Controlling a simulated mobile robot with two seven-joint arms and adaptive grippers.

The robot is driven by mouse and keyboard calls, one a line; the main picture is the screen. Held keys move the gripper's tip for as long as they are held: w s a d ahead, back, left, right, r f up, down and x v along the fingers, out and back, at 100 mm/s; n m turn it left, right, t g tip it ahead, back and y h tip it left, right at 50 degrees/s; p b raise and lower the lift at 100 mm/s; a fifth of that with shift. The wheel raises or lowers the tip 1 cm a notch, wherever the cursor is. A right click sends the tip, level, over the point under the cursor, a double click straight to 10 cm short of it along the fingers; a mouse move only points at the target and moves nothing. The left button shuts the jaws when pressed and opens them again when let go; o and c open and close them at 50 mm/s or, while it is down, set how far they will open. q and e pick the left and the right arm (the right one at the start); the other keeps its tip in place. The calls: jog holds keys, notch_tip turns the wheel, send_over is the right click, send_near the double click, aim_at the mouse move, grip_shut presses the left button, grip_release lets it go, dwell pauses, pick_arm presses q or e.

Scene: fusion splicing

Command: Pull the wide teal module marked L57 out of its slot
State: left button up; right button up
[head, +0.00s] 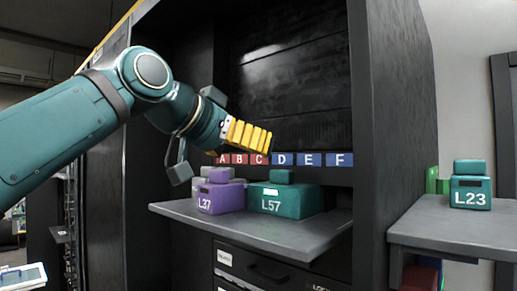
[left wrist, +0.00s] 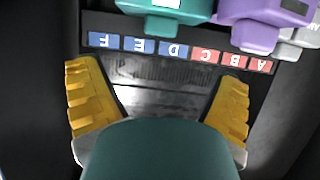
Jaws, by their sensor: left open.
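The wide teal module marked L57 (head: 302,203) sits on the grey shelf in the dark cabinet, with a smaller teal block as a grip on top. It also shows at the top edge of the left wrist view (left wrist: 178,25), partly cut off. My left gripper (head: 252,138) is above and behind the module's left part, near the label strip, apart from it. In the left wrist view its yellow fingers (left wrist: 158,88) are spread with nothing between them. My right gripper is not in view.
A purple module marked L37 (head: 222,198) stands close on the left of L57, with grey modules (head: 199,181) beside it. The grey shelf (head: 290,241) has bare room in front. A label strip with letters A to F (head: 311,159) runs above. Teal module L23 (head: 471,193) stands on a side table (head: 455,233).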

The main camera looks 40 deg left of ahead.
aim_at(278, 171)
pick_arm(q)
jog(key=x, duration=1.3)
jog(key=shift+w+f+p, duration=0.15)
jog(key=shift+w+p, duration=0.05)
jog(key=shift+p, duration=0.2)
jog(key=c, duration=1.4)
